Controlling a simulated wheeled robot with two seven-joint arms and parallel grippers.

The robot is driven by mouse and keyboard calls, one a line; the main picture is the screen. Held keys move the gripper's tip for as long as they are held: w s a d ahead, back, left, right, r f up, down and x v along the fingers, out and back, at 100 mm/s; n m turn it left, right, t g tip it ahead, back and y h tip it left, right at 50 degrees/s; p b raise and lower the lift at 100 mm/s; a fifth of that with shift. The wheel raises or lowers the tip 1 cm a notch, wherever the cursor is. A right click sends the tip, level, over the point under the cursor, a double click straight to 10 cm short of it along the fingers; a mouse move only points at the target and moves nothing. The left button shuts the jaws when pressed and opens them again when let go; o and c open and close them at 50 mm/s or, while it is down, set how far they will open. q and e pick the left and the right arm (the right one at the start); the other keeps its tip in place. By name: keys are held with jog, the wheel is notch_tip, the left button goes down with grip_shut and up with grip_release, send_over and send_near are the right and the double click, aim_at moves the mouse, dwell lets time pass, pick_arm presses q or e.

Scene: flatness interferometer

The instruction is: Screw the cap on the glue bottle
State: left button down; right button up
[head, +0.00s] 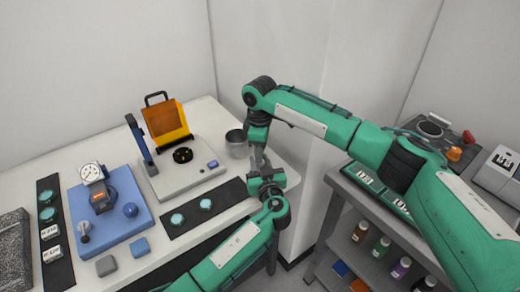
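My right gripper (259,157) points down from its raised wrist, above the right end of the white table. My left gripper (262,175) reaches up from below and sits just under it, so the two nearly meet. The fingers are small and overlap in the head view, and I cannot tell whether either is open or shut. I cannot make out a glue bottle or cap between them. Several small bottles with pale caps, among them a brown one (360,232), a green one (381,247) and a purple one (401,267), stand on the lower shelf at right; I cannot tell whether one is glue.
A metal cup (237,144) stands close left of the grippers. A grey cart (345,201) stands right.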

jog(key=shift+o, duration=0.4)
jog(key=shift+r, duration=0.1)
notch_tip(320, 180, up, 12)
dwell(0.3)
pick_arm(q)
jog(key=c, duration=1)
grip_release()
pick_arm(e)
notch_tip(320, 180, down, 4)
jog(key=b, duration=0.3)
jog(key=shift+b, duration=0.4)
pick_arm(q)
jog(key=shift+v, duration=6.9)
